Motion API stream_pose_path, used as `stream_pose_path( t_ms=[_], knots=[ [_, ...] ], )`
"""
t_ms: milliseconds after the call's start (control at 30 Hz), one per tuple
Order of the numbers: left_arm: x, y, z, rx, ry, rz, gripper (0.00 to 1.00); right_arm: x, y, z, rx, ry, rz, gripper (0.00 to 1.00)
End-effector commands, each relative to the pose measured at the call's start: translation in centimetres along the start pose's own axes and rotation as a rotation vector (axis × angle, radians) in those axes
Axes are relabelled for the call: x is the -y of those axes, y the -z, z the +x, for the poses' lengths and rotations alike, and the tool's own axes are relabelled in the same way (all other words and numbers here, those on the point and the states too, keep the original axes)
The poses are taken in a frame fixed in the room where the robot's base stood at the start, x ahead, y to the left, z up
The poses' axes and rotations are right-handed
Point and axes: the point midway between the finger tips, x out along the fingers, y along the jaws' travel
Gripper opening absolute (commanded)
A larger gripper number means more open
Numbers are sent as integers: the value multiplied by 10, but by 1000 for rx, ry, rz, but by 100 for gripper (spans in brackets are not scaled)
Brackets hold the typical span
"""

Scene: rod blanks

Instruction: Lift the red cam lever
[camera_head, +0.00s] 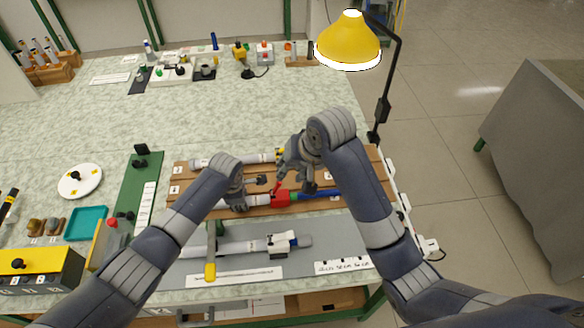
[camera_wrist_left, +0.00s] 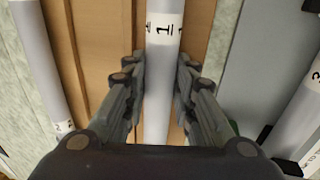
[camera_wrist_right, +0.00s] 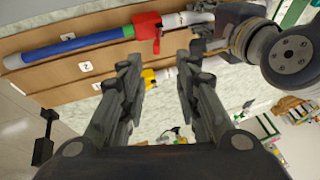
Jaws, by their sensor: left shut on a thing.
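The red cam lever (camera_wrist_right: 157,44) juts from the side of a red clamp block (camera_wrist_right: 147,25) in the right wrist view. In the head view the red block (camera_head: 281,198) sits on the rod lying along the wooden board, and the lever (camera_head: 276,187) points up and back. My left gripper (camera_head: 238,204) is shut around the white rod (camera_wrist_left: 163,40) marked 1, left of the red block. My right gripper (camera_head: 294,178) is open and empty above the board, close behind the lever and apart from it.
A second white rod with a yellow part (camera_wrist_right: 149,76) lies farther back on the board (camera_head: 178,168). A grey mat in front holds another rod (camera_head: 235,247). A yellow lamp (camera_head: 348,42) stands at the back right.

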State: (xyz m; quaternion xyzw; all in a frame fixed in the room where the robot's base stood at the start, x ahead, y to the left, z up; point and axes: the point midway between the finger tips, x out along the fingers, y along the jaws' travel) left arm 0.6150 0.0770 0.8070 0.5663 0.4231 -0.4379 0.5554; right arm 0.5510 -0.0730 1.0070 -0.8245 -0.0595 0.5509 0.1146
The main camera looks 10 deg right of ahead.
Motion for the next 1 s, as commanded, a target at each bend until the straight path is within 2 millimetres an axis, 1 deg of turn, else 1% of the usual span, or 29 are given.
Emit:
stream_pose_path(
  t_ms=[100,367,467,567,667,800,900,1000],
  knots=[
    [0,0,0,0,0,0,0,0,0,-4,-1,0,0,30],
    [0,0,0,-1,-1,0,0,0,0,-4,-1,0,1,30],
    [0,0,0,-1,-1,0,0,-4,-1,0,-13,-14,16,30],
    [0,0,0,-1,-1,0,0,-15,-1,11,-60,-55,59,30],
    [0,0,0,-1,-1,0,0,-32,-3,26,-148,-116,122,30],
    [0,0,0,-1,-1,0,0,-55,-7,43,-322,-185,195,30],
    [0,0,0,-1,0,0,0,-64,-12,50,-449,-198,214,30],
    [0,0,0,-1,0,0,0,-64,-22,54,-565,-177,209,30]
  ],
)
